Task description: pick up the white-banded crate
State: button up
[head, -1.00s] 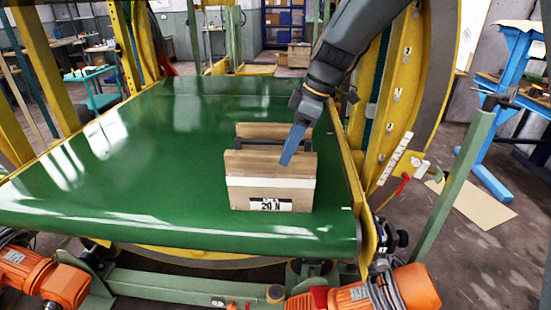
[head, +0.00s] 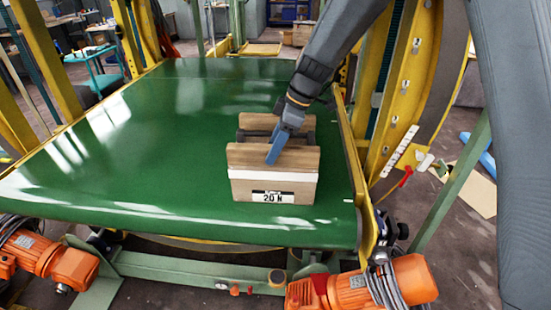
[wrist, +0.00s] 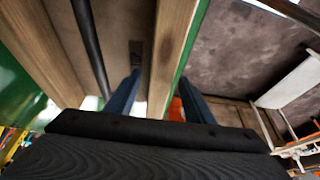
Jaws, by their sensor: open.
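The white-banded crate (head: 245,160) is a wooden box with a white band on its near side and a label reading 20 N. It stands upright on the green belt, towards the belt's near right part. Two dark bars show between its wooden walls. My gripper (head: 278,148) is at the crate's top, with a blue finger overlapping the near wall in the head view. In the wrist view my gripper (wrist: 160,92) is open, and a wooden wall of the crate (wrist: 176,45) appears between its two blue fingers. Contact cannot be told.
The green belt (head: 130,170) is clear left of the crate. A yellow side rail and a yellow ring frame (head: 400,90) stand close on the right. Orange motors (head: 370,285) sit below the belt's near edge.

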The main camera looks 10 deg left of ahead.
jog(key=shift+a+f, duration=0.15)
jog(key=shift+f, duration=0.2)
grip_shut()
jog(key=shift+r, duration=0.1)
dwell(1.1)
